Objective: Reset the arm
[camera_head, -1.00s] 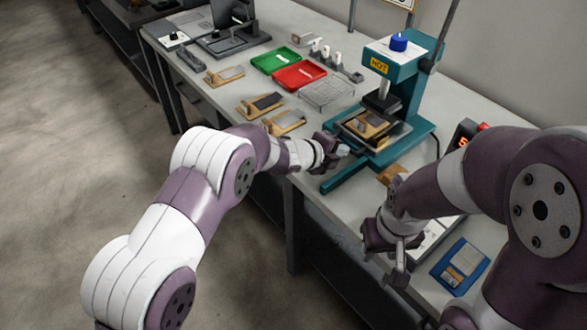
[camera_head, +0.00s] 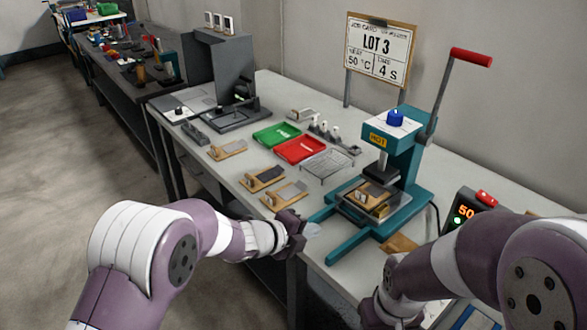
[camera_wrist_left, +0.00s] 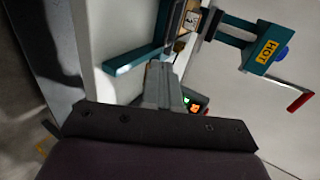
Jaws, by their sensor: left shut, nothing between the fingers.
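My left gripper (camera_head: 312,230) is shut and empty. It hangs at the table's front edge, left of the teal press and apart from it. Its closed grey fingers also show in the left wrist view (camera_wrist_left: 160,84). My right gripper (camera_head: 376,314) shows only in part at the bottom edge of the head view, and its fingertips are cut off. The teal hot press (camera_head: 408,148) stands on the table with its red-tipped lever raised. A wooden fixture (camera_head: 368,196) sits on the press bed.
Green (camera_head: 277,135) and red (camera_head: 301,149) trays, a wire rack (camera_head: 328,164) and several wooden fixtures lie on the table (camera_head: 228,180). A controller reading 50 (camera_head: 463,213) stands right of the press. A LOT 3 card (camera_head: 380,50) stands behind. The floor at left is clear.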

